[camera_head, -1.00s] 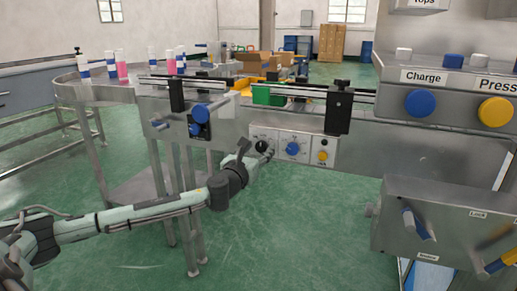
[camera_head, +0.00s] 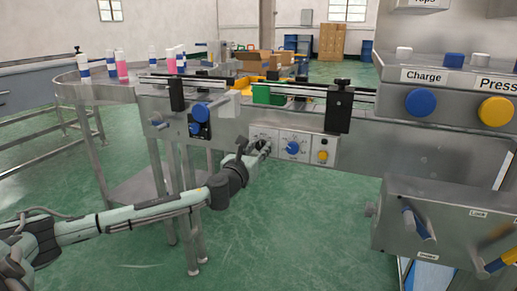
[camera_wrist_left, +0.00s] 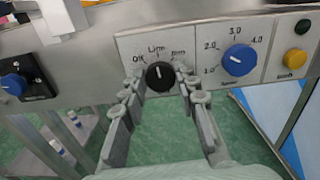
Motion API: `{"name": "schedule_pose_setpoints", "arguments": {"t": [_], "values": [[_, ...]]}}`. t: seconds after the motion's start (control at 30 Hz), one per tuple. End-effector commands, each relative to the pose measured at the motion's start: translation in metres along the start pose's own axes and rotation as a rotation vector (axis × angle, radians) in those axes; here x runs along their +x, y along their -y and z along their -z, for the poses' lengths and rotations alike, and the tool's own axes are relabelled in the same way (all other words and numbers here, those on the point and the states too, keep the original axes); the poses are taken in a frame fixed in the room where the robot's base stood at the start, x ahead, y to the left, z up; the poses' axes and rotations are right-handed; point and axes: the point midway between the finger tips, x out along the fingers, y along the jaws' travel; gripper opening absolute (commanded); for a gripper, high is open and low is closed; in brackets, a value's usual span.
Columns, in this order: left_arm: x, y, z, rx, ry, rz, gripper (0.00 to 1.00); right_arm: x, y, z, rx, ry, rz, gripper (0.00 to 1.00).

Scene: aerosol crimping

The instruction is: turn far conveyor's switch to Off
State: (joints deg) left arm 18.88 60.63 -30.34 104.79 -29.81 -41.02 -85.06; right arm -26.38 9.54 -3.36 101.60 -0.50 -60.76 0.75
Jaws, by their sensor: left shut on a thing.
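The far conveyor's switch is a black knob (camera_wrist_left: 160,76) on a pale panel with printed marks, Off at the left, one that looks like Line at the top and another at the right. Its white pointer line stands near upright, towards the top mark. My left gripper (camera_head: 264,148) reaches this panel below the conveyor rail. In the left wrist view its fingers (camera_wrist_left: 158,82) lie on both sides of the knob, shut on it. In the head view the gripper largely hides the knob. My right gripper is not in view.
A blue dial (camera_head: 292,148) and a small panel with a yellow button (camera_head: 323,155) are right of the switch. Another blue knob (camera_head: 195,129) is to the left. White and pink cans (camera_head: 121,66) stand on the round table. A control box (camera_head: 450,222) is at lower right.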

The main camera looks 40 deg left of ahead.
Motion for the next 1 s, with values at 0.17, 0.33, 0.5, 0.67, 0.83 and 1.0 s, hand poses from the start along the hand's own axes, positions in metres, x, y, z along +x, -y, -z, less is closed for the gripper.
{"name": "schedule_pose_setpoints", "arguments": {"t": [0.17, 0.33, 0.5, 0.67, 0.83, 1.0], "values": [[0.0, 0.0, 0.0, -0.116, 0.0, 0.0, 0.01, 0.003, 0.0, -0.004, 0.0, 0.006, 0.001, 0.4], [0.0, -0.001, 0.0, -0.265, 0.0, -0.001, 0.01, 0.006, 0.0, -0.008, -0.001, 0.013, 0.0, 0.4], [0.0, -0.002, 0.0, -0.42, 0.001, 0.0, 0.01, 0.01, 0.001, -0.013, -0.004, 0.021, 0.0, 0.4], [0.0, -0.002, -0.001, -0.554, 0.002, 0.0, 0.01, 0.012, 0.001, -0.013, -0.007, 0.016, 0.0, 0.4], [0.0, -0.003, 0.0, -0.672, 0.002, -0.001, 0.01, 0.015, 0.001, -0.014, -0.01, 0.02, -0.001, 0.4], [0.0, -0.003, -0.001, -0.754, 0.003, 0.0, 0.01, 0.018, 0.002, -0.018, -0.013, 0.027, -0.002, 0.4]]}}
